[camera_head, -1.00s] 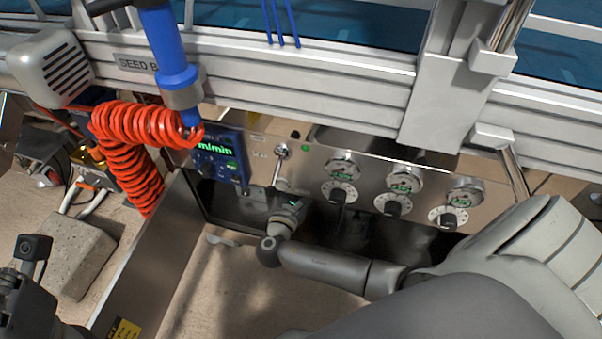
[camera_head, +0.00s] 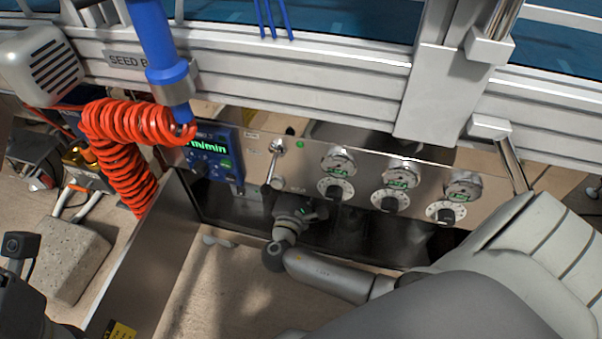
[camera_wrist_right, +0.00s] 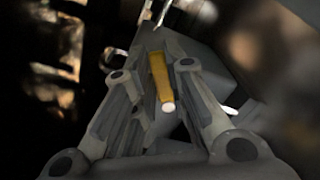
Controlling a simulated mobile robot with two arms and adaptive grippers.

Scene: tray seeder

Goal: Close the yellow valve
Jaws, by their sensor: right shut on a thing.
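The yellow valve's handle (camera_wrist_right: 160,78) shows in the right wrist view as a narrow yellow bar with a pale round end. It lies between the fingers of my right gripper (camera_wrist_right: 165,85), which is shut on it. In the head view my right gripper (camera_head: 297,207) is just below the steel control panel, left of the dials. The yellow handle cannot be made out there, and the gripper hides that spot. Only part of my left arm shows at the lower left edge of the head view; its fingers are not visible.
The steel panel (camera_head: 258,152) carries a toggle lever (camera_head: 276,165), a blue display (camera_head: 210,150) and several dials. A coiled red hose (camera_head: 125,150) hangs at left. A metal side wall (camera_head: 155,262) stands left of my right forearm. A stone block (camera_head: 72,258) lies further left.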

